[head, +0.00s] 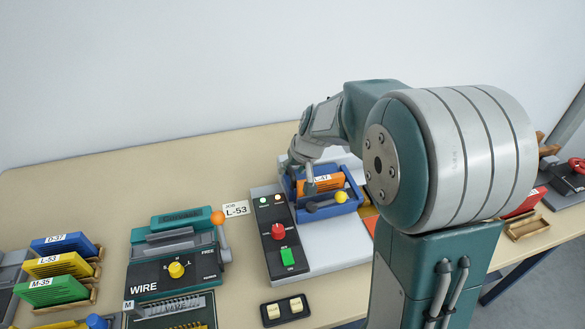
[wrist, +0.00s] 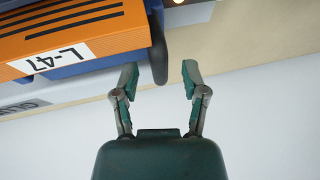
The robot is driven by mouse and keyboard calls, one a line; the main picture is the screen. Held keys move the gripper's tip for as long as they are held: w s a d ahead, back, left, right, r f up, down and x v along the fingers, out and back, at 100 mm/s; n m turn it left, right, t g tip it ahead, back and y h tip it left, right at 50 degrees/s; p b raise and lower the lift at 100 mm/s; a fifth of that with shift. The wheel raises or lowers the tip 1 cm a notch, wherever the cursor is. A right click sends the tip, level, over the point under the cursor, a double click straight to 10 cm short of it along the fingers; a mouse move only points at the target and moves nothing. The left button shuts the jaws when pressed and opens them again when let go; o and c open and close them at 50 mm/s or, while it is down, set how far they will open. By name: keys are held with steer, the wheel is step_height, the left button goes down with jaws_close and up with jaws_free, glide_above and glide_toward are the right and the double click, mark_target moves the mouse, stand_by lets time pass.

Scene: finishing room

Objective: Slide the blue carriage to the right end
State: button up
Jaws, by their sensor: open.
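The blue carriage (head: 352,209) sits on a pale grey machine bed (head: 325,258), just right of a black control panel. It carries an orange block labelled L-47 (head: 325,184), which also shows in the wrist view (wrist: 75,38). A lever with a yellow knob (head: 341,197) lies across its front. My gripper (head: 308,186) is open at the carriage's back left. In the wrist view my open fingertips (wrist: 160,80) stand either side of a dark upright tab (wrist: 158,52) at the block's end, nearer the left finger. Contact is unclear. My arm hides the bed's right end.
The control panel (head: 270,262) has a red knob and green button. Left of it stand a job card L-53 (head: 235,209), a WIRE machine (head: 160,250) and a rack of coloured blocks (head: 57,265). A wooden tray (head: 527,227) is at right.

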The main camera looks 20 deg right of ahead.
jaws_close()
steer(key=shift+d, duration=0.15)
steer(key=d, duration=2.7)
steer(key=shift+d, duration=0.25)
jaws_free()
steer(key=shift+d+f, duration=0.1)
steer(key=shift+d, duration=0.15)
